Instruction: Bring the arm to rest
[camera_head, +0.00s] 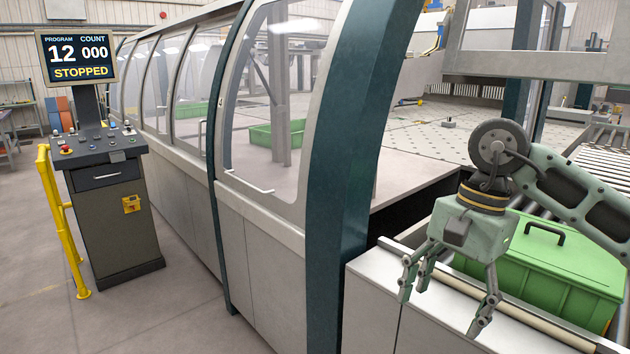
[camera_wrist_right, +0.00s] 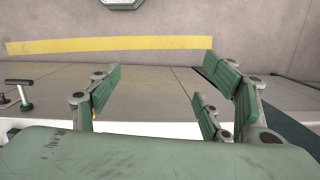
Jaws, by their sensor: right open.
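My right gripper (camera_head: 444,300) hangs from my right arm at the right of the head view, fingers pointing down. It is open with nothing between its fingers. It is in front of the green lidded box and above the pale ledge at the machine's front. In the right wrist view the spread fingers (camera_wrist_right: 165,100) show green pads and empty space between them. My left gripper is not in view.
The green box (camera_head: 560,262) with a black lid handle is close behind my right gripper. A control console (camera_head: 112,215) with a "STOPPED" screen (camera_head: 78,56) and a yellow rail (camera_head: 60,215) stand at left. The machine's dark teal post (camera_head: 352,150) rises left of my arm. Floor at front left is clear.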

